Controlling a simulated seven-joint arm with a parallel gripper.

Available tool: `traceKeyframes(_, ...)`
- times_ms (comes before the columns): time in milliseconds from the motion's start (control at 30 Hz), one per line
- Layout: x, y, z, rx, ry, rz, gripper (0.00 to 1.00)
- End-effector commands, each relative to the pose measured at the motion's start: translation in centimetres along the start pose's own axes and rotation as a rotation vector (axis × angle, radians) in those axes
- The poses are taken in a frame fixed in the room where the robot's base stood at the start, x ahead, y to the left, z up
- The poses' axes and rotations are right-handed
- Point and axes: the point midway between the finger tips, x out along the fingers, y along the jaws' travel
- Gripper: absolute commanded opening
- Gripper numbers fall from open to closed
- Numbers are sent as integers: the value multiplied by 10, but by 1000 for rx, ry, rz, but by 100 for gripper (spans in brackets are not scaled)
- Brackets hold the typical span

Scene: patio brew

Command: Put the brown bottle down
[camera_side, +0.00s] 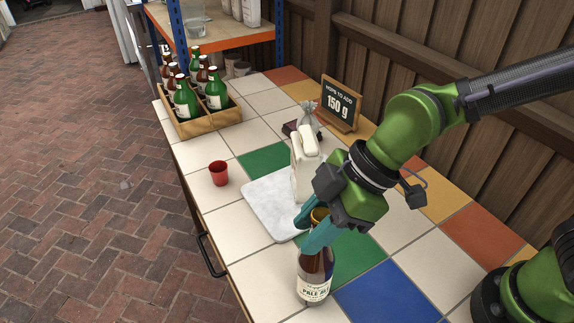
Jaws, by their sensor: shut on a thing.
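The brown bottle (315,268) with a cream label reading "PALE AL" is at the front of the tiled table. It looks upright, near the edge of a white tile beside the green and blue tiles. My gripper (318,228) is shut on the bottle at its neck, with a teal finger on each side. The fingers hide part of the neck and shoulder. I cannot tell for sure whether the bottle's base touches the tile.
A red cup (218,173) stands at left. A wooden crate (208,126) holds several bottles. A chalkboard sign (340,103) stands near the fence. The blue tile (388,296) is clear.

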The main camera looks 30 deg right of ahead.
Motion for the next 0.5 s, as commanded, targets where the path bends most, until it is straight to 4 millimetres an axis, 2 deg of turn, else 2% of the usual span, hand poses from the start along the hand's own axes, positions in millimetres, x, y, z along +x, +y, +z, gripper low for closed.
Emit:
traceKeyframes(233, 2, 0, 0, 0, 3, 1, 0)
traceKeyframes(267, 3, 0, 2, 0, 0, -1, 36)
traceKeyframes(400, 2, 0, 2, 0, 0, -1, 57)
traceKeyframes(500, 2, 0, 1, 0, 0, -1, 60)
